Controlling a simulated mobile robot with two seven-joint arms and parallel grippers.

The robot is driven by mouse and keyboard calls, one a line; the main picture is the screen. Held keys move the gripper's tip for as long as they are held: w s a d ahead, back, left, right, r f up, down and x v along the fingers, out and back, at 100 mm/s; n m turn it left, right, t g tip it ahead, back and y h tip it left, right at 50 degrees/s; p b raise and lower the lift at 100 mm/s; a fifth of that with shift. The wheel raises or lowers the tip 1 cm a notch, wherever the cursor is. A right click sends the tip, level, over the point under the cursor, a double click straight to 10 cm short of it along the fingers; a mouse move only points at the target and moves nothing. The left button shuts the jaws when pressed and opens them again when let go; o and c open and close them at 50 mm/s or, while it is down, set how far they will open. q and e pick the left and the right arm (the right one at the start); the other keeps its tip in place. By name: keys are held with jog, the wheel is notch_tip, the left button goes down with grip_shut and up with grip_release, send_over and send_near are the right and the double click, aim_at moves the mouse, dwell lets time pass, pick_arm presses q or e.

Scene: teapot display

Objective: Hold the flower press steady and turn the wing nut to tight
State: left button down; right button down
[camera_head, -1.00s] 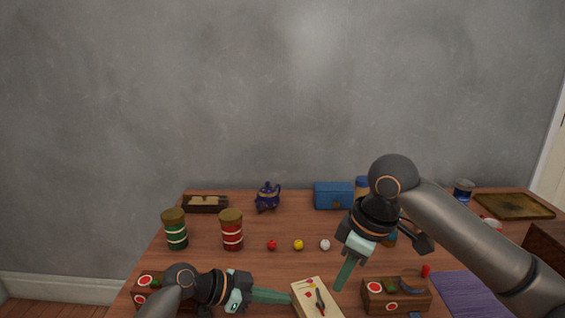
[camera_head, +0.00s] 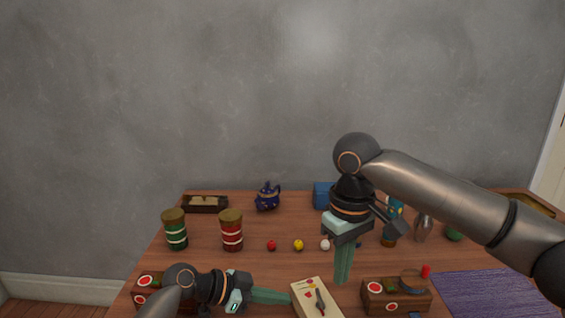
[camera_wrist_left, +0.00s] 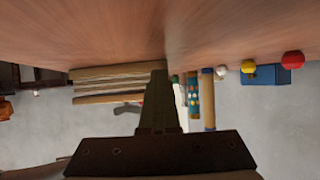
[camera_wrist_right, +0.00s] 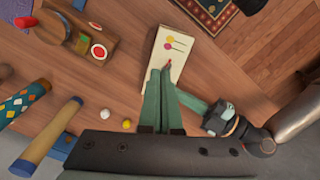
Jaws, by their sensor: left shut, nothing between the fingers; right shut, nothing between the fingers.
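The flower press (camera_head: 310,290) is a pale board with drawn flowers at the front middle of the table. The right wrist view shows its top (camera_wrist_right: 165,40), and the left wrist view its stacked layers (camera_wrist_left: 100,73) side-on. A dark part with a red spot, perhaps the wing nut, lies on its top; its turn cannot be read. My left gripper (camera_head: 288,298) is shut and empty, its tips close to the press's left side; contact is unclear. My right gripper (camera_head: 342,282) is shut and empty, pointing down just behind and right of the press, above the table.
A wooden box with red-and-white discs (camera_head: 398,294) stands right of the press. Small red (camera_head: 271,245), yellow (camera_head: 298,245) and white (camera_head: 325,244) balls lie behind it. Green (camera_head: 174,230) and red (camera_head: 231,230) jars stand left. A purple mat (camera_head: 490,292) lies at right.

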aim_at(320, 300)
jog(key=shift+f, duration=3.45)
jog(key=shift+w+a, duration=0.4)
jog(key=shift+a, duration=0.05)
jog(key=shift+s+a, duration=0.25)
jog(key=shift+s, duration=0.05)
jog(key=shift+s+a, duration=0.15)
jog(key=shift+a, duration=0.05)
jog(key=shift+s+a, duration=0.1)
jog(key=shift+a, duration=0.25)
jog(key=shift+a, duration=0.15)
